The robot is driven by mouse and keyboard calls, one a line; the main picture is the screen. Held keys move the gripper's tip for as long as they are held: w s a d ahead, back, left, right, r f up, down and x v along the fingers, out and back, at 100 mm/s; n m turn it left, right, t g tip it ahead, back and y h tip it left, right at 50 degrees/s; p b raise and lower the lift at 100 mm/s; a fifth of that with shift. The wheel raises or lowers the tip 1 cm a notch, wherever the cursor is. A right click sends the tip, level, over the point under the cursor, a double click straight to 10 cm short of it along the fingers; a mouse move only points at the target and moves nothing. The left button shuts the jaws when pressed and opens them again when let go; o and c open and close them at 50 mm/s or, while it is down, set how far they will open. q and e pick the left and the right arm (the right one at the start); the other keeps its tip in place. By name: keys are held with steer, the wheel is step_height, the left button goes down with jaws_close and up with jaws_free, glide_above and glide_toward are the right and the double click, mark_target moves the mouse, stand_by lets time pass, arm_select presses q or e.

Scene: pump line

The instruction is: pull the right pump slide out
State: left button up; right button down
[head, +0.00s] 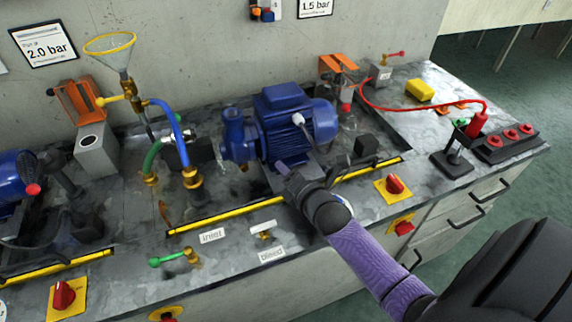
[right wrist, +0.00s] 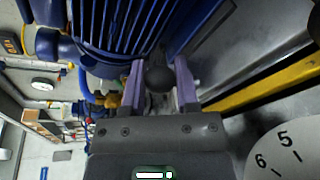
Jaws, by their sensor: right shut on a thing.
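The right pump (head: 290,125) is a blue ribbed motor with a smaller blue pump head at its left, in the middle of the bench. It sits on a grey slide base whose front is partly hidden by my right gripper (head: 287,172). In the right wrist view, the gripper's two purple fingers (right wrist: 158,88) are shut on a dark round knob (right wrist: 157,73) just in front of the motor's ribbed side (right wrist: 120,25). The rest of the slide is hidden behind the fingers. My left gripper is not in view.
A yellow rail strip (head: 225,217) runs along the bench front, broken at the pump. A red rotary switch (head: 395,184) stands right of my arm. Blue hose (head: 170,120) and brass fittings stand left. A red cable (head: 420,110) curves at the back right.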

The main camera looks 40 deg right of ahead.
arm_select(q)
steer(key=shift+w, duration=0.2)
arm_select(e)
steer(key=shift+s+f, duration=0.1)
steer(key=shift+f, duration=0.1)
steer(key=c, duration=0.7)
jaws_free()
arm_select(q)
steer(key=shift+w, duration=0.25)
arm_select(e)
steer(key=shift+o, duration=0.2)
steer(key=shift+s+r, duration=0.1)
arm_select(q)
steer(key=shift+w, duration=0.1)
arm_select(e)
steer(key=shift+s+a+r, duration=0.1)
steer(key=shift+s+r, duration=0.1)
steer(key=shift+s, duration=0.2)
steer(key=p+v, duration=0.3)
steer(key=v, duration=0.5)
steer(key=shift+s+r, duration=0.1)
steer(key=shift+s, duration=0.45)
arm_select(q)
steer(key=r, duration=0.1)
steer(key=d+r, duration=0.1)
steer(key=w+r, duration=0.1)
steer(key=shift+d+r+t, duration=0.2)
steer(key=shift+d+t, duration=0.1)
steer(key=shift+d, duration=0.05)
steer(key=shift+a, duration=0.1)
